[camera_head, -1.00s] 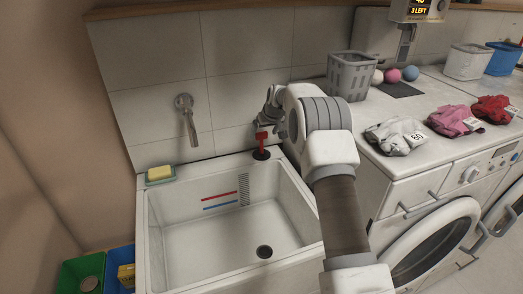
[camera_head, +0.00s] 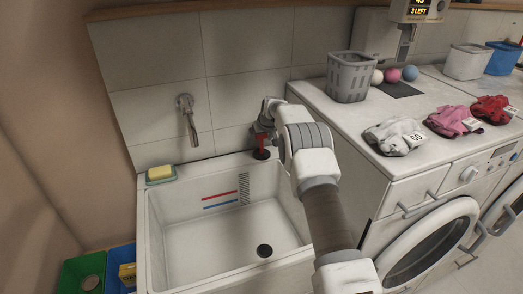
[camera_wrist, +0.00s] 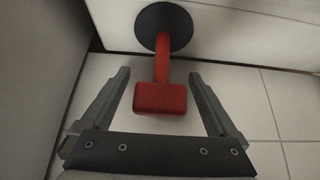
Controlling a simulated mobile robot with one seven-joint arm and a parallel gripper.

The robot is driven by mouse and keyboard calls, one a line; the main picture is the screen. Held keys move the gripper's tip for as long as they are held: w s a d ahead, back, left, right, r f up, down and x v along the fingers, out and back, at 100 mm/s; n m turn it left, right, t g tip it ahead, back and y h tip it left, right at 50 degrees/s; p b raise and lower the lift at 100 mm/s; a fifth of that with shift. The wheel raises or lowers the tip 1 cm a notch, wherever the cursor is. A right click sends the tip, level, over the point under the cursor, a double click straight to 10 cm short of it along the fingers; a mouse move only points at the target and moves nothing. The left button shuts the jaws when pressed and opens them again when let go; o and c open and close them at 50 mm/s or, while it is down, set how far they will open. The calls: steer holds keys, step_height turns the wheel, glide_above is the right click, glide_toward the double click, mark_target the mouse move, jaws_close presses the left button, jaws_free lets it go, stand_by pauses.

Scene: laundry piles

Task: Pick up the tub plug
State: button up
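The tub plug (camera_head: 261,154) stands upright on the back right rim of the white tub (camera_head: 165,158). It has a black round base and a red handle. In the wrist view the plug (camera_wrist: 163,95) shows its red block-shaped grip and stem between the two grey fingers, with its black disc beyond them. My gripper (camera_wrist: 157,82) is open around the handle, with a gap on each side and no finger touching it. In the head view my gripper (camera_head: 261,135) is just above and behind the handle, partly hidden by my wrist.
A yellow sponge on a dish (camera_head: 160,173) sits on the tub's back left corner. A tap (camera_head: 188,118) is on the tiled wall. A grey basket (camera_head: 350,78), dryer balls and laundry piles (camera_head: 395,136) stand on the counter at right. The tub basin is empty.

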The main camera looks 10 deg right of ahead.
steer(key=c, duration=1.4)
jaws_close()
steer(key=shift+s+r, duration=0.1)
steer(key=shift+r, duration=0.1)
